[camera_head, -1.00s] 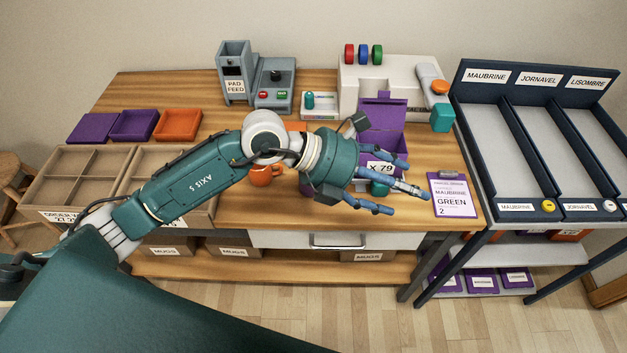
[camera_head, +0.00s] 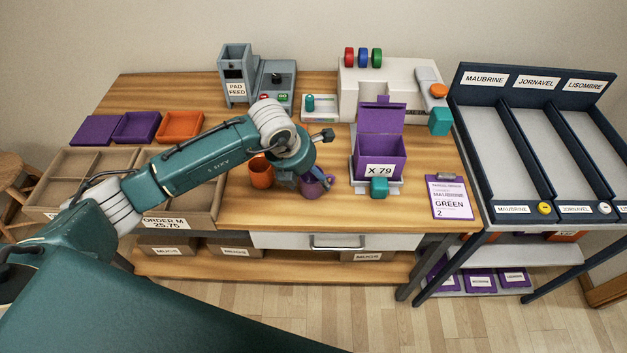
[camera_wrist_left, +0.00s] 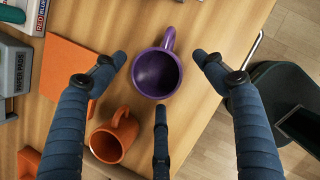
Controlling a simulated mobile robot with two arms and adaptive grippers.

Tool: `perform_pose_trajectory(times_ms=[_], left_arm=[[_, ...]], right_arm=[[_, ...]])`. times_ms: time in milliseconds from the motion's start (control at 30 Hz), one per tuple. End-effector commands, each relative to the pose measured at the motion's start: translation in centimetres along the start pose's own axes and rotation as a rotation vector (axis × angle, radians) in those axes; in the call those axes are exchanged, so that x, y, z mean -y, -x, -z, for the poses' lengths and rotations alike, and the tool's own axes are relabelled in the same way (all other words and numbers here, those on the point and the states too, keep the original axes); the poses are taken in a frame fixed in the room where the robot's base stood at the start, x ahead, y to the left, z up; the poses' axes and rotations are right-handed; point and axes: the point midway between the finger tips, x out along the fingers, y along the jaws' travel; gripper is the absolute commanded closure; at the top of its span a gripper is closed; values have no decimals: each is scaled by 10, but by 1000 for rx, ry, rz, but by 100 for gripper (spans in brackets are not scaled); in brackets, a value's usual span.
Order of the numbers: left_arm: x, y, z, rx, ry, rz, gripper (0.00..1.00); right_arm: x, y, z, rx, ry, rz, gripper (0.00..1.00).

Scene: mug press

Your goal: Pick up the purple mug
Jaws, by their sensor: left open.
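The purple mug (camera_head: 316,187) stands on the wooden table, partly hidden by my left gripper (camera_head: 307,183) in the head view. In the left wrist view the purple mug (camera_wrist_left: 157,73) is seen from above, upright and empty, its handle pointing up and right. My left gripper (camera_wrist_left: 160,80) is open above it, with two fingers to its sides and a third below it in the picture. I cannot tell whether any finger touches it. My right gripper is not in view.
An orange mug (camera_head: 261,172) stands close to the left of the purple mug; it also shows in the wrist view (camera_wrist_left: 114,136). A purple box (camera_head: 380,155) marked X 79 stands to the right. A clipboard (camera_head: 450,197) lies near the right edge.

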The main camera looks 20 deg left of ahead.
Motion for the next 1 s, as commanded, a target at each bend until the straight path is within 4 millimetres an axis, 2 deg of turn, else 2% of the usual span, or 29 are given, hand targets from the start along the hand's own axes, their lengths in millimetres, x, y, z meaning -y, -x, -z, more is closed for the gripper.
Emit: perform_pose_trajectory(times_ms=[67,233,500,733,1000], left_arm=[[-1,-10,1,-6,2,2,28],[-2,-31,1,-3,0,2,28],[-2,-35,1,0,-1,2,28],[-2,-35,1,0,0,2,74],[-2,-34,0,1,0,2,76]], right_arm=[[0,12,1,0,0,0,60],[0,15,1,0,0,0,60],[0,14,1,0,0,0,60],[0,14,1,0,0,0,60],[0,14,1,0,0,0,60]])
